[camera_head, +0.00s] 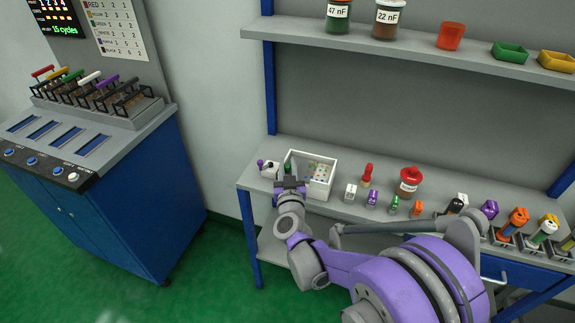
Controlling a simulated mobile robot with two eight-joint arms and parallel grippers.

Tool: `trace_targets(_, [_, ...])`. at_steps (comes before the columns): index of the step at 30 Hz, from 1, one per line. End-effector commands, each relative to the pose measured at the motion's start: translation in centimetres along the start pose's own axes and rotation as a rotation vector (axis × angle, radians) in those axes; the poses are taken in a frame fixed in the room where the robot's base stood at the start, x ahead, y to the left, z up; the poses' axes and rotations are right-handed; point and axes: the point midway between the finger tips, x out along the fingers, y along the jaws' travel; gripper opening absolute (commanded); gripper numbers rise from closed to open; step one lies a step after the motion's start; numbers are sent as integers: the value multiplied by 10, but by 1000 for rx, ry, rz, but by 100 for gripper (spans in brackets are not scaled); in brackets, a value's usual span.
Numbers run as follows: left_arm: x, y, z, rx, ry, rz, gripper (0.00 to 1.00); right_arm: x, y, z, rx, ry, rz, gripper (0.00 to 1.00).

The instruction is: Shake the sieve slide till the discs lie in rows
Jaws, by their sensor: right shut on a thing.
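The sieve slide appears to be part of the white open box (331,182) at the left end of the bench. Small coloured discs (318,172) lie spread inside it; their exact rows are too small to make out. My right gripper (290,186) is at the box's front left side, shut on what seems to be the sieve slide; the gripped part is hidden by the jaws. A dark green piece shows just behind the gripper. My left gripper is not in view.
Left of the box is a small grey piece with a purple knob (261,163). Right of it stand a red-handled stamp (367,175), several small labelled blocks and a red-lidded jar (408,182). A shelf (400,42) with jars and bins is above. A blue console (100,200) stands left.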

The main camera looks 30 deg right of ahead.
Motion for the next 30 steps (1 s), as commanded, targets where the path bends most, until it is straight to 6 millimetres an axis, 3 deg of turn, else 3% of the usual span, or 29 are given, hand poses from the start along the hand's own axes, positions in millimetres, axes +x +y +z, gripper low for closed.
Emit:
trace_targets(17, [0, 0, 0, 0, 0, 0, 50, 0, 0, 0, 0, 0, 0, 0])
trace_targets(24, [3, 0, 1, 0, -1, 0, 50, -10, 24, 0, -1, 0, 2, 0])
trace_targets(30, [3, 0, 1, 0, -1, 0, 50, -10, 25, 0, 0, 0, 0, 0])
